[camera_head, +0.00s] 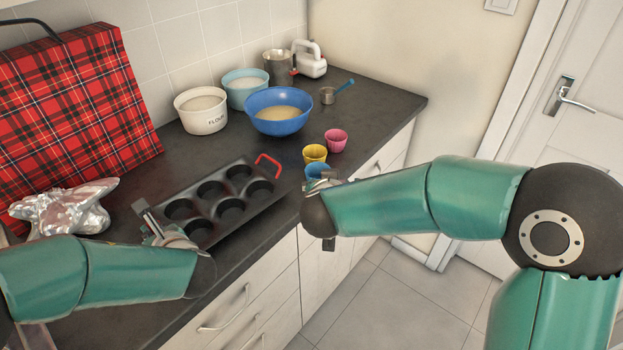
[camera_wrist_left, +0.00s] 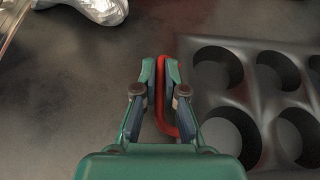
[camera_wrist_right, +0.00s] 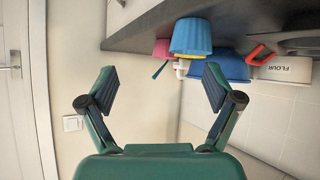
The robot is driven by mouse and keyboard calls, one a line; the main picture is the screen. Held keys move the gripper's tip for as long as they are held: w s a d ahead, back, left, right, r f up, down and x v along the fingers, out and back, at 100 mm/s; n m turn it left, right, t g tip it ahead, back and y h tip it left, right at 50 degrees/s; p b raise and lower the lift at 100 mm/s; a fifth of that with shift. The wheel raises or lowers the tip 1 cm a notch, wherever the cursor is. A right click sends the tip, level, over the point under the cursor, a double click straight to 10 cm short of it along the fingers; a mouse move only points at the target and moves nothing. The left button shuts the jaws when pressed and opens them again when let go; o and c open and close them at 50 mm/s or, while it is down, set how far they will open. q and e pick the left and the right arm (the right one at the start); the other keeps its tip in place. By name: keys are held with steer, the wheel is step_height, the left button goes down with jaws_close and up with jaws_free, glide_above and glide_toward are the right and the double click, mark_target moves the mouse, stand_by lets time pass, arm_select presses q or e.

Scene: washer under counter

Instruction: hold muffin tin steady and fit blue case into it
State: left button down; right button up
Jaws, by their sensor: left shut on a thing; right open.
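The dark muffin tin (camera_head: 214,193) lies on the counter, its visible cups empty, with a red handle (camera_head: 268,164) at its far end. My left gripper (camera_head: 150,222) is at its near end; in the left wrist view (camera_wrist_left: 160,80) its fingers are shut on the other red handle (camera_wrist_left: 161,100). The blue case (camera_head: 317,171) stands near the counter's front edge, partly hidden by my right gripper (camera_head: 322,181). In the right wrist view the blue case (camera_wrist_right: 191,37) is ahead of my open, empty right gripper (camera_wrist_right: 158,88), apart from its fingers.
A yellow case (camera_head: 314,153) and a pink case (camera_head: 336,140) stand behind the blue one. Behind are a blue bowl (camera_head: 278,110), a flour tub (camera_head: 201,111) and a small measuring cup (camera_head: 328,95). Crumpled foil (camera_head: 64,206) and a red plaid bag (camera_head: 74,110) are on the left.

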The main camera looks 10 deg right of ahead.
steer(key=a+r, duration=0.3)
steer(key=a, duration=0.1)
glide_toward(319, 170)
steer(key=shift+m+y, duration=0.3)
steer(key=shift+y, duration=0.1)
steer(key=x, duration=0.6)
steer(key=shift+d, duration=0.25)
steer(key=shift+s, duration=0.1)
steer(key=c, duration=0.9)
steer(key=shift+r, duration=0.1)
steer(key=shift+c, duration=0.2)
